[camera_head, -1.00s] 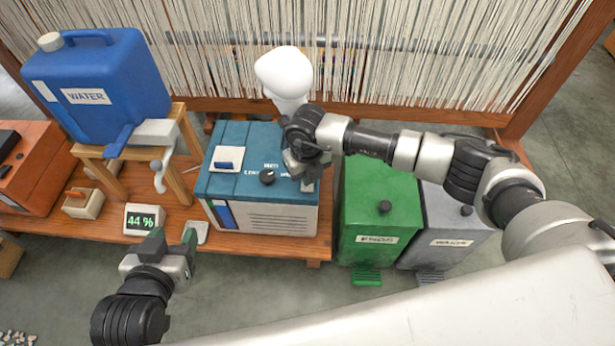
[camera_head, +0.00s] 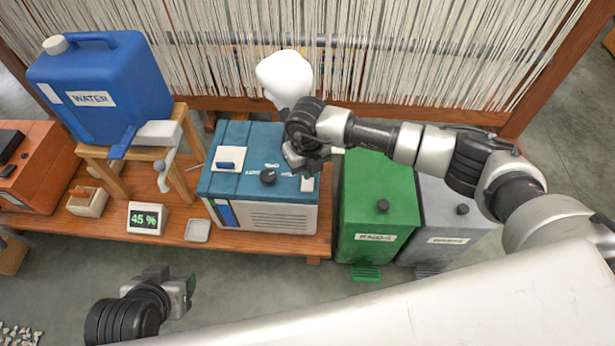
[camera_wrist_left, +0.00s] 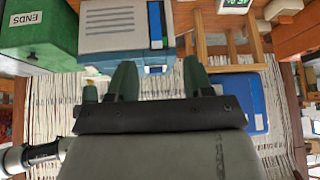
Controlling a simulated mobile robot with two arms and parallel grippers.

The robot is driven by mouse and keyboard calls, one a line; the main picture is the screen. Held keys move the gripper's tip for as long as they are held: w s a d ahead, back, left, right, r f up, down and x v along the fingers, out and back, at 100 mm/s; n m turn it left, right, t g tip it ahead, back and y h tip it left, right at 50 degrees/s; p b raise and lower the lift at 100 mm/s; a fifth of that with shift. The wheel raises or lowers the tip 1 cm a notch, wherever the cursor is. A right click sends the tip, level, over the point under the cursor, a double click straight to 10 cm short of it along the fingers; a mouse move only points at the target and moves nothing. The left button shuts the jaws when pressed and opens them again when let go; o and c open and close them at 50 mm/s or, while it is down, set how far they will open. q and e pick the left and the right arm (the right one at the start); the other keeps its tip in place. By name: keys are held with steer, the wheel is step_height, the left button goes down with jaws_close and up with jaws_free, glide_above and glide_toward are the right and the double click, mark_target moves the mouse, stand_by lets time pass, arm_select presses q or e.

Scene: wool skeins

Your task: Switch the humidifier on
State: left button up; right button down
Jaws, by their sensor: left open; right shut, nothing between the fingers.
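The humidifier (camera_head: 235,185) is a teal and white box on the wooden platform, with a black dial (camera_head: 268,177) on top. A white plate with a blue part (camera_head: 228,162) is on its top left, and a small white piece (camera_head: 308,184) on its top right. A white rounded plume-like shape (camera_head: 285,75) rises behind my right gripper. My right gripper (camera_head: 296,168) is shut and empty just above the top right; contact cannot be told. My left gripper (camera_head: 172,280) is open and empty in front of the platform; its fingers show in the left wrist view (camera_wrist_left: 160,80).
A display (camera_head: 147,218) reads 45 %. A blue water jug (camera_head: 110,105) stands on a wooden stand at left. A green bin (camera_head: 375,210) and a grey bin (camera_head: 445,225) stand right of the humidifier. A loom (camera_head: 400,60) spans the back.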

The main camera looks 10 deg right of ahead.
arm_select(q)
steer(key=shift+s+a+f+g+y+p, duration=0.15)
steer(key=shift+s+a+g+p, duration=0.1)
steer(key=shift+s+g, duration=0.4)
steer(key=shift+s+a+f+g+y+p, duration=0.1)
steer(key=shift+s+a+g, duration=0.25)
steer(key=shift+s, duration=0.5)
steer(key=shift+s+a+f+g+y+p, duration=0.15)
steer(key=shift+s+g+p, duration=0.05)
steer(key=shift+s+g, duration=0.5)
arm_select(e)
steer(key=shift+r, duration=0.8)
